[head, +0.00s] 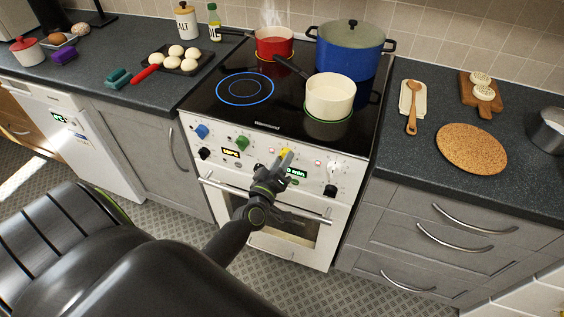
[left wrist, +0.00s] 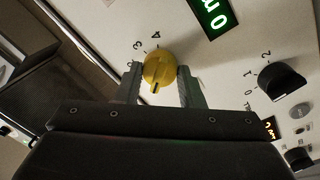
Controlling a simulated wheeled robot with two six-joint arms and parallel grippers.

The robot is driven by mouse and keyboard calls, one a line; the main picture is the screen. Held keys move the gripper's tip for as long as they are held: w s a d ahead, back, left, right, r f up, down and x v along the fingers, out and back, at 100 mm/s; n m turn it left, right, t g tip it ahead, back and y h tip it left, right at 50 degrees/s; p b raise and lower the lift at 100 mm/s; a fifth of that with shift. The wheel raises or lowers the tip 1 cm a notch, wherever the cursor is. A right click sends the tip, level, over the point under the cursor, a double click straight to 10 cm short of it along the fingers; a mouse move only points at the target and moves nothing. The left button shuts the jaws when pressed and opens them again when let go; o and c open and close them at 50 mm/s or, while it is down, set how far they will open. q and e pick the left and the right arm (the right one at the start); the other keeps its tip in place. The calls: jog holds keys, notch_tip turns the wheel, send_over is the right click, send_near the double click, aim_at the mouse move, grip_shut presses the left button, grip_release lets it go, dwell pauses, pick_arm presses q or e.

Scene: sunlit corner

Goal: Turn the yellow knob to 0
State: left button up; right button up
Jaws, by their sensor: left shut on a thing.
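The knob's dark pointer mark faces down in that picture, toward the gripper's palm. The figures 4 and 3 are readable above and left of the knob; the figure at the pointer is hidden. My right gripper is not in view.
A blue knob (head: 201,131), a green knob (head: 242,142) and black knobs (head: 330,191) share the panel. The oven handle (head: 300,212) runs below. A cream pot (head: 330,95), red pot (head: 274,43) and blue pot (head: 349,48) stand on the hob.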

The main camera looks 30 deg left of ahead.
pick_arm(q)
jog(key=shift+n, duration=0.4)
jog(key=o, duration=1)
jog(key=shift+s+d+f+b, duration=0.15)
jog(key=shift+s+d+b, duration=0.4)
jog(key=shift+s+b, duration=1.55)
jog(key=shift+s+d+f+b, duration=0.15)
jog(key=shift+s+d+b, duration=0.4)
jog(key=shift+s, duration=3.1)
jog(key=shift+s+d+f+b, duration=0.15)
jog(key=shift+s+d+b, duration=0.35)
jog(key=shift+s+b, duration=1.6)
jog(key=shift+s+p, duration=0.7)
jog(key=shift+p, duration=0.05)
